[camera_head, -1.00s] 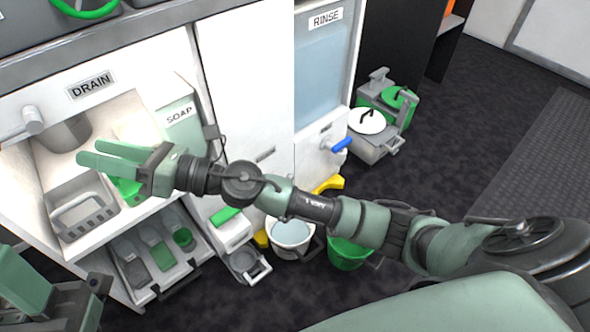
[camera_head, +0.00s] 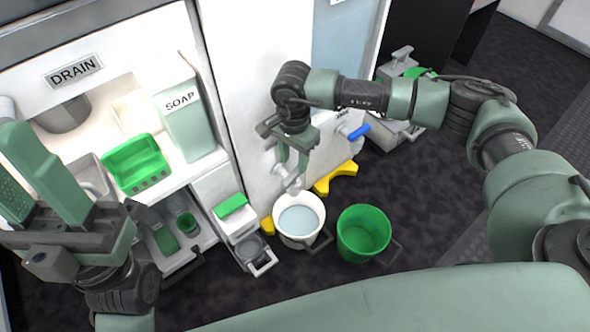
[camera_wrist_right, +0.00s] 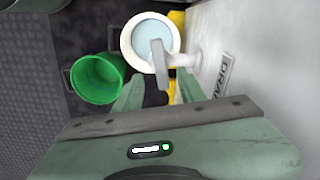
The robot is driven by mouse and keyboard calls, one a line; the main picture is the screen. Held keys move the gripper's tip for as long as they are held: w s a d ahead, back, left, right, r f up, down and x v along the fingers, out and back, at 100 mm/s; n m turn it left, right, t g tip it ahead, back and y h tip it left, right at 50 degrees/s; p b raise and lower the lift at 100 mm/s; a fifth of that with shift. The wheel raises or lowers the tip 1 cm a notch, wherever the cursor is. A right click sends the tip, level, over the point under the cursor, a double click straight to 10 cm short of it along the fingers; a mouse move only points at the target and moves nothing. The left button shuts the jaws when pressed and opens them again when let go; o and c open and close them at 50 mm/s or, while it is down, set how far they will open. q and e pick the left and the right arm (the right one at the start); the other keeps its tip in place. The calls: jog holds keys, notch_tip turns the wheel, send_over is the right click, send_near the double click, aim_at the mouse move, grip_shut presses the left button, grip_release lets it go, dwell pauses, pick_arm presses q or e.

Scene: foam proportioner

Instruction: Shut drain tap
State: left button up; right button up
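The drain tap (camera_head: 289,181), pale grey-white, sticks out of the white cabinet front above a white bucket of water (camera_head: 299,220). In the right wrist view its grey lever (camera_wrist_right: 159,62) hangs over the bucket's water (camera_wrist_right: 150,38), and a DRAIN label (camera_wrist_right: 222,77) is on the panel beside it. My right gripper (camera_head: 291,160) points down just above the tap, its fingers apart. My left gripper (camera_head: 38,150) is open and empty at the far left, fingers pointing up.
A green bucket (camera_head: 363,233) stands on the floor right of the white one. A blue-handled tap (camera_head: 357,131) is to the right on the same front. Yellow feet (camera_head: 335,178) stick out below. A soap box (camera_head: 190,115) and green tray (camera_head: 136,163) sit left.

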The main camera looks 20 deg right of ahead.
aim_at(294, 174)
notch_tip(294, 174, down, 6)
jog(key=shift+r+b, duration=0.25)
jog(key=shift+b, duration=0.65)
grip_shut()
